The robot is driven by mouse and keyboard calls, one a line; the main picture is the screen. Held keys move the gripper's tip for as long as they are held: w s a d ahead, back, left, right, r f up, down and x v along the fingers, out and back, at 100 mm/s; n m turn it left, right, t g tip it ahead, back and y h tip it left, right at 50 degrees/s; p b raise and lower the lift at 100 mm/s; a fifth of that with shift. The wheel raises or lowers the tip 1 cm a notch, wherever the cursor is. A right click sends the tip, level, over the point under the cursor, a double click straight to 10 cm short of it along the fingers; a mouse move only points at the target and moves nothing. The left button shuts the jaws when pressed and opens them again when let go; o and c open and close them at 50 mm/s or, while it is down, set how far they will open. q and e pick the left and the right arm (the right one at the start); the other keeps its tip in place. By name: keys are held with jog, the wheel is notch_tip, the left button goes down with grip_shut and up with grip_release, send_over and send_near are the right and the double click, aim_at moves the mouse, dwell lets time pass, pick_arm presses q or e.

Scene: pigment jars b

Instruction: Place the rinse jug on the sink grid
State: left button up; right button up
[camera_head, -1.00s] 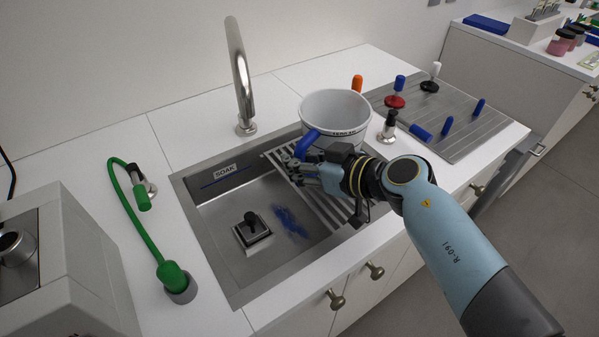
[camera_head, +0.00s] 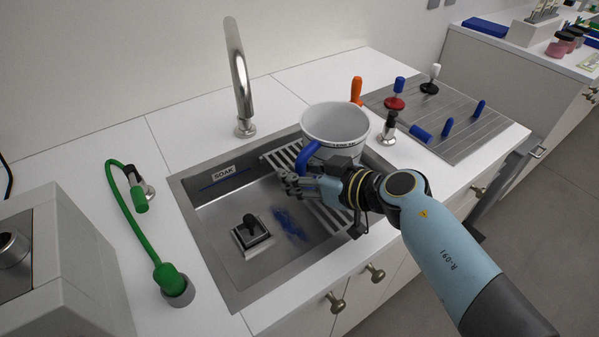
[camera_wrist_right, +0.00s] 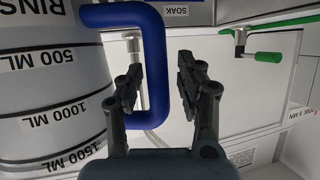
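The rinse jug (camera_head: 338,128) is a large white vessel with a blue handle (camera_head: 307,157). It appears upright and seems to rest on the slatted sink grid (camera_head: 330,216) at the sink's right side; its base is largely hidden by my right arm. In the right wrist view the jug (camera_wrist_right: 45,110) shows upside-down volume marks, and its blue handle (camera_wrist_right: 157,65) passes between the fingers. My right gripper (camera_head: 287,184) is at the handle; in the wrist view its fingers (camera_wrist_right: 158,85) stand apart, with a gap to the right finger. My left gripper is out of view.
A black-topped fitting (camera_head: 389,125) and a drainboard with tools (camera_head: 470,145) are right of the jug.

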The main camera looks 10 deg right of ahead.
jog(key=shift+s+d+r, duration=0.15)
jog(key=shift+s+r, duration=0.1)
jog(key=shift+r, duration=0.05)
jog(key=p+v, duration=0.1)
jog(key=v, duration=1)
jog(key=shift+p, duration=0.35)
jog(key=shift+s+d+r, duration=0.1)
jog(key=shift+d, duration=0.05)
